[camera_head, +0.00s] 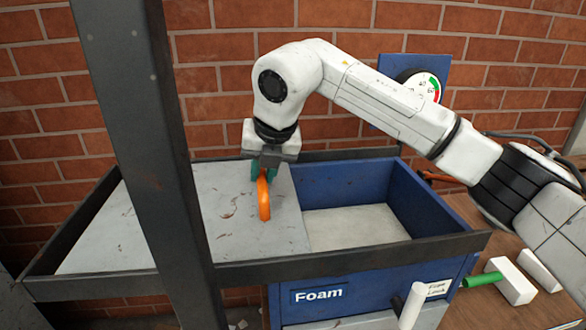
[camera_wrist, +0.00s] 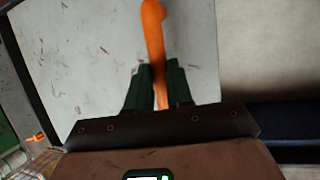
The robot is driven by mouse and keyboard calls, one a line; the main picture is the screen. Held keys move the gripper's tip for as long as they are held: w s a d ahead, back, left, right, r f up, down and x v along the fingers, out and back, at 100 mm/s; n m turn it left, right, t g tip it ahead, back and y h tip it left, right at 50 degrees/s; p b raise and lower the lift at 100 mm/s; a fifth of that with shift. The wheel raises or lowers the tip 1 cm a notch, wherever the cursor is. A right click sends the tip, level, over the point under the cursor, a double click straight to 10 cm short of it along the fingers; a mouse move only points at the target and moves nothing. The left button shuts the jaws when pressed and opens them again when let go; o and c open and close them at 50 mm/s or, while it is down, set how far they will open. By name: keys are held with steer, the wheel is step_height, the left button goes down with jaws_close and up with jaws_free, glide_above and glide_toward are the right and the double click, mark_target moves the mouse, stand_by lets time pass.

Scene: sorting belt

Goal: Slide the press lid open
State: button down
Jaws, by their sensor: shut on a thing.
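The press lid (camera_head: 225,215) is a scuffed grey plate lying in dark side rails. It covers the left part of the frame, and the blue press box (camera_head: 430,210) stands open to its right with a pale floor showing. An orange handle (camera_head: 264,199) stands on the lid near its right edge. My gripper (camera_head: 264,174) is shut on this handle from above. In the wrist view the green fingers (camera_wrist: 156,88) close around the orange handle (camera_wrist: 153,35), with the lid (camera_wrist: 85,50) behind it.
A dark post (camera_head: 150,150) stands in front of the lid and hides part of it. A "Foam" label (camera_head: 318,295) marks the box front. A white lever (camera_head: 412,305), a green-handled block (camera_head: 512,280) and a gauge (camera_head: 425,86) are at the right.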

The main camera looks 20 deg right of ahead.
steer(key=shift+w+a+r, duration=0.1)
steer(key=shift+w+a, duration=0.1)
steer(key=shift+a, duration=0.45)
steer(key=c, duration=1)
jaws_free()
steer(key=b+v, duration=0.1)
steer(key=v, duration=0.9)
steer(key=shift+s+r+b, duration=0.15)
steer(key=shift+r+b, duration=0.15)
steer(key=shift+r, duration=0.05)
steer(key=shift+s+d+f, duration=0.1)
